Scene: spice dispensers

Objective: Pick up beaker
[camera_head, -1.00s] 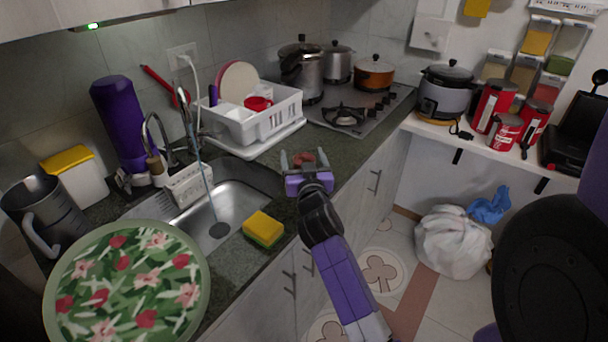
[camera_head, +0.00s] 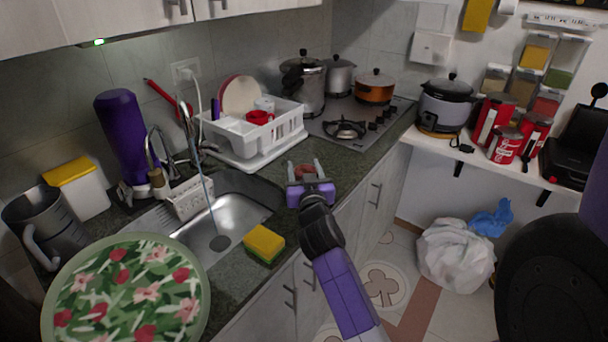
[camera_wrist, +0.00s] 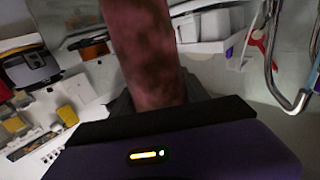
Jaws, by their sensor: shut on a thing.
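My gripper (camera_head: 306,168) is over the counter's front edge, to the right of the dish rack. It is shut on a reddish-brown thing (camera_wrist: 143,50), which fills the upper middle of the wrist view and looks long and mottled. In the head view only a small reddish part of it shows between the fingers. I cannot tell from these frames whether it is a beaker. A dark grey jug with a handle (camera_head: 48,232), beaker-like in shape, stands at the far left of the counter, well apart from my gripper.
A white dish rack (camera_head: 262,137) holds plates and cups. A yellow-green sponge (camera_head: 264,244) lies by the sink (camera_head: 238,212). A floral round tray (camera_head: 128,295) is at front left. Pots stand by the stove (camera_head: 355,125). A white bag (camera_head: 455,250) sits on the floor.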

